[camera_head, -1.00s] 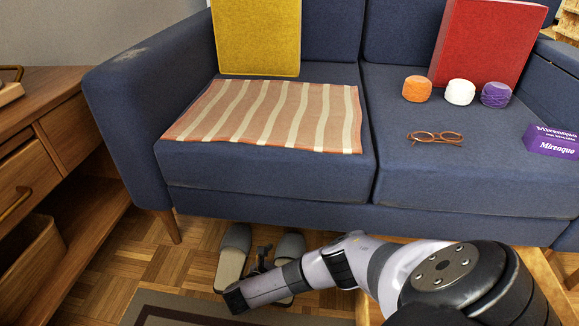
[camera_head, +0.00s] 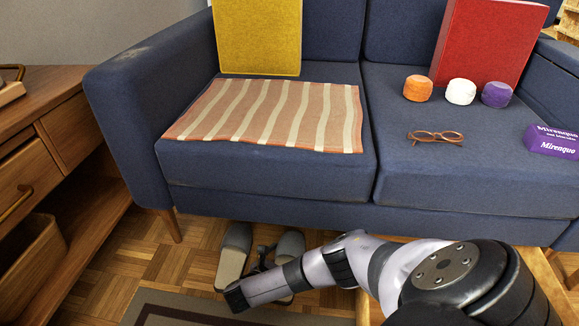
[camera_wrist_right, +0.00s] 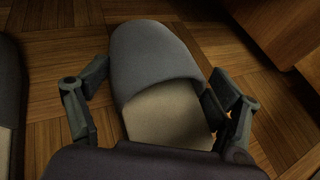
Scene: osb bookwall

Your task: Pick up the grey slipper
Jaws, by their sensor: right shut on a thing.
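A pair of grey slippers with beige insoles is on the parquet floor in front of the sofa. The left slipper (camera_head: 235,250) stands free, and its edge shows at the far left of the right wrist view (camera_wrist_right: 8,90). My right gripper (camera_head: 266,257) is at the right slipper (camera_head: 290,248), whose heel end my arm hides in the head view. In the right wrist view, my gripper's fingers (camera_wrist_right: 158,82) are on both sides of that slipper (camera_wrist_right: 158,52), shut on it, toe pointing away. I cannot tell any lift off the floor. My left gripper is out of view.
The blue sofa (camera_head: 270,185) overhangs just behind the slippers, with a wooden leg (camera_head: 170,226) to their left. A wooden cabinet (camera_head: 75,140) stands at the left. A grey rug (camera_head: 175,308) lies in front. Parquet is free between cabinet and slippers.

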